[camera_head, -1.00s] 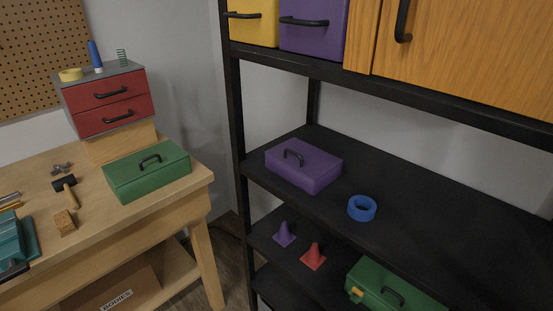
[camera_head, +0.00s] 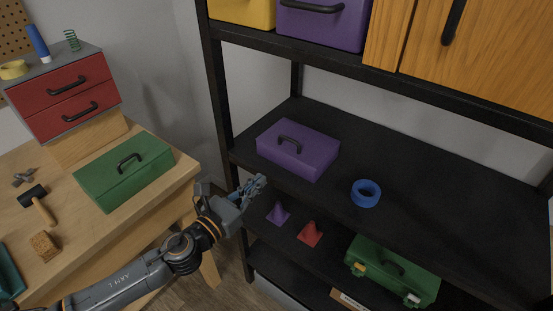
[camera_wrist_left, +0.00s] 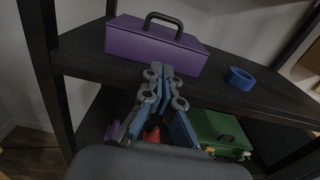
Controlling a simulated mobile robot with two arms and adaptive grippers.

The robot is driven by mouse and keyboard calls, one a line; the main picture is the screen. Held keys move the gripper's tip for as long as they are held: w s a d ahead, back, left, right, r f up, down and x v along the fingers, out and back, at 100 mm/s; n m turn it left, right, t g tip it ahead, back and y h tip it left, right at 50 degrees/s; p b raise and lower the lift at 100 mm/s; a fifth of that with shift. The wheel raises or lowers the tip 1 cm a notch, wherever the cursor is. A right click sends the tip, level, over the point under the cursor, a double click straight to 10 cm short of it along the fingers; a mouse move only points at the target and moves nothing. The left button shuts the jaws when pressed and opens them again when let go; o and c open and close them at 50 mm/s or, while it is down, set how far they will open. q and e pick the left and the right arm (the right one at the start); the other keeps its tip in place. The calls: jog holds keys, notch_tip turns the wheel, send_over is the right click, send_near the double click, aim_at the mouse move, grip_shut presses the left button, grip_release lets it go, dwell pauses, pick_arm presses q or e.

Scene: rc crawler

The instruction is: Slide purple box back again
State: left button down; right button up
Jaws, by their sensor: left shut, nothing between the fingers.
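The purple box (camera_head: 298,149) with a dark handle sits on the black middle shelf (camera_head: 420,222), toward its left end. It also shows in the left wrist view (camera_wrist_left: 155,46), straight ahead of the fingers. My left gripper (camera_head: 260,183) is in front of the shelf's front edge, below and left of the box and apart from it. In the left wrist view its fingertips (camera_wrist_left: 160,72) are together and empty, pointing toward the box. My right gripper does not show. Another purple box (camera_head: 325,22) with a dark handle stands on the shelf above, beside a yellow one.
A blue tape roll (camera_head: 366,193) lies right of the purple box. A purple cone (camera_head: 278,213), a red cone (camera_head: 310,234) and a green toolbox (camera_head: 392,270) are on the lower shelf. A black post (camera_head: 217,95) bounds the left. The workbench holds a green box (camera_head: 124,172).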

aim_at(284, 158)
pick_arm(q)
jog(key=p+x, duration=0.1)
jog(key=x, duration=0.6)
jog(key=shift+w+d, duration=0.2)
jog(key=shift+w, duration=0.1)
jog(key=shift+w+d, duration=0.2)
jog(key=shift+w, duration=0.15)
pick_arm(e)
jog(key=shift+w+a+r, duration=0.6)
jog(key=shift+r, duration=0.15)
